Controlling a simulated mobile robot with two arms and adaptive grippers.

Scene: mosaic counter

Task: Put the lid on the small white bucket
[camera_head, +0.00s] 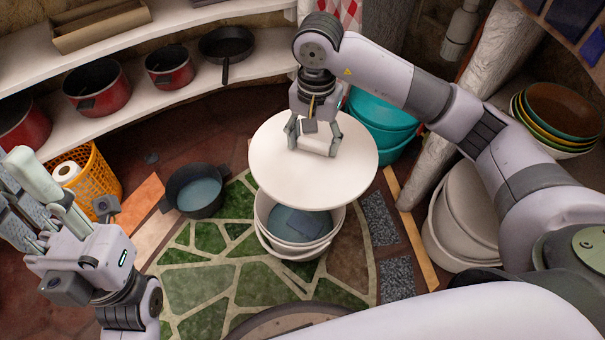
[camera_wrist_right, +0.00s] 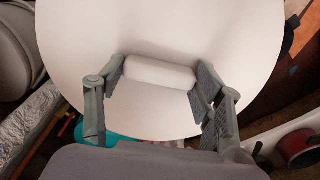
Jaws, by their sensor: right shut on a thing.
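A round white lid (camera_head: 273,165) is held by its block-like handle (camera_head: 318,144) in my right gripper (camera_head: 315,138). The right wrist view shows the lid's top face (camera_wrist_right: 250,30) and the white cylindrical handle (camera_wrist_right: 160,73) between the fingers of the right gripper (camera_wrist_right: 160,85). The small white bucket (camera_head: 262,208) stands on the floor below, its far part hidden by the lid. The lid looks raised over the bucket and set toward its far side, leaving the near opening showing. A dark bluish item (camera_head: 304,224) shows inside. My left gripper (camera_head: 48,205) is at the left, away from the bucket; its fingers are spread apart.
A dark pot (camera_head: 199,198) stands left of the bucket and an orange basket (camera_head: 98,177) farther left. Teal tubs (camera_head: 384,140) stand behind right, larger white tubs (camera_head: 460,215) at right. Shelves (camera_head: 170,97) with red pots (camera_head: 97,88) line the back. Green mosaic floor (camera_head: 208,265) is clear.

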